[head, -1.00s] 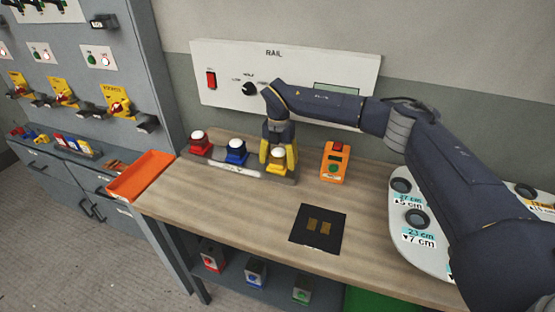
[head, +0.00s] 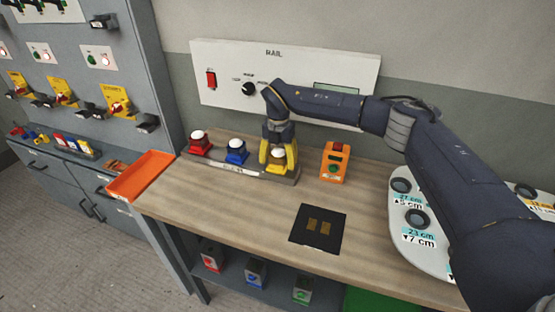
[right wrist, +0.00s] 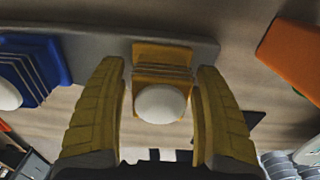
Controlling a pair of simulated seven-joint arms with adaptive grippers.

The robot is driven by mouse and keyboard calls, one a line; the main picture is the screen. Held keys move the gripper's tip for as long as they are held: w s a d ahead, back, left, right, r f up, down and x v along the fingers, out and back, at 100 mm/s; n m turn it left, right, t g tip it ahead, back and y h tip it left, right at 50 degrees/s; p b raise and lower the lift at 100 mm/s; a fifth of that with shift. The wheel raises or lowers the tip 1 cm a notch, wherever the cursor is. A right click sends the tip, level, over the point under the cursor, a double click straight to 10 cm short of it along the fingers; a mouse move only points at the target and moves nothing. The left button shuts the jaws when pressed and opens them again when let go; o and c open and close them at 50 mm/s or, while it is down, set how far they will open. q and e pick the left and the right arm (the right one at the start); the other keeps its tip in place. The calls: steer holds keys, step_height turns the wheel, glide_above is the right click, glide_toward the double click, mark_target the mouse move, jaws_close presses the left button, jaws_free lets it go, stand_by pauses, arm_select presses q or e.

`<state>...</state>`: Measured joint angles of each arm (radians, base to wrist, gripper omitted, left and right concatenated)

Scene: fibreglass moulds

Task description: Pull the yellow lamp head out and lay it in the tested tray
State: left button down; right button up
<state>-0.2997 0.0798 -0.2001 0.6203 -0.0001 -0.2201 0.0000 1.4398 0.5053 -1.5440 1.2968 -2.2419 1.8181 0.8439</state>
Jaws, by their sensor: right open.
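The yellow lamp head (head: 276,166) with a white dome sits at the right end of the grey rail base on the bench, in line with a blue lamp head (head: 236,151) and a red lamp head (head: 200,144). My right gripper (head: 278,158) points down over the yellow one, its yellow fingers on either side. In the right wrist view the yellow lamp head (right wrist: 161,88) stands between the open fingers (right wrist: 161,105), with gaps on both sides. The orange tray (head: 142,176) at the bench's left end is empty; I cannot read a label on it. My left gripper is out of view.
An orange tester box (head: 335,162) stands right of the rail base. A white board with round holes (head: 417,240) is at the right. The panel marked RAIL (head: 285,85) is behind. The bench's front left is clear.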

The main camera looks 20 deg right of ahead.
mark_target(279, 150)
steer(key=shift+c, duration=0.3)
jaws_close()
steer(key=shift+r, duration=3)
